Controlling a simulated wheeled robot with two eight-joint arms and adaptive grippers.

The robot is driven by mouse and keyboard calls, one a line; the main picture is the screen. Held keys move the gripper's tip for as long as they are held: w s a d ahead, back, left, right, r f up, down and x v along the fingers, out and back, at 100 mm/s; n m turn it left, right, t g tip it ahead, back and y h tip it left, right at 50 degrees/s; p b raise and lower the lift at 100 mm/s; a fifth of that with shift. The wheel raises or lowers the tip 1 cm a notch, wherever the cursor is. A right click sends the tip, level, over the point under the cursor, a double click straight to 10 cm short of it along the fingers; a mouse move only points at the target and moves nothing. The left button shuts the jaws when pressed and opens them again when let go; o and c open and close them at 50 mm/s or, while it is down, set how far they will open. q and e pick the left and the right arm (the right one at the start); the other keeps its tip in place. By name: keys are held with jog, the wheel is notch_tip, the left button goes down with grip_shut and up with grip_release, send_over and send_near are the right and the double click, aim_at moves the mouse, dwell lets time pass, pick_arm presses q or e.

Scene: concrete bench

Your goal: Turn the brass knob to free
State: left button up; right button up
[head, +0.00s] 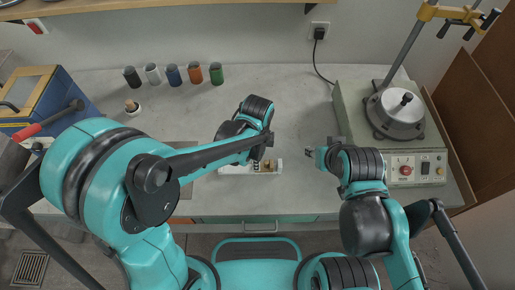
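A low white object with small brass-coloured parts (268,167) lies near the front edge of the bench, at the middle. It may carry the brass knob, but my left wrist covers part of it and the knob cannot be clearly made out. My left gripper (262,153) is over this object, mostly hidden under the wrist; I cannot tell whether it touches it or how its fingers stand. My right gripper (309,153) is to the right of the object, apart from it, pointing left. Its fingers are too small to read.
Several coloured cylinders (195,73) stand in a row at the back left. A machine with a round metal top (400,110) and a red button fills the right. The bench middle (290,100) is clear.

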pick_arm(q)
notch_tip(320, 180, up, 10)
jog(key=shift+f, duration=0.15)
jog(key=shift+a, duration=0.1)
dwell(0.5)
jog(key=s+a+r+n+t, duration=0.2)
jog(key=a+n+t, duration=0.1)
jog(key=a+n, duration=0.6)
jog(key=s+a+r+n+t, duration=0.1)
jog(key=s+a+n+t, duration=0.2)
jog(key=a+n, duration=0.6)
jog(key=shift+s+a+r+n+t, duration=0.2)
jog(key=shift+a+r+n+t, duration=0.15)
jog(key=shift+n+t, duration=0.35)
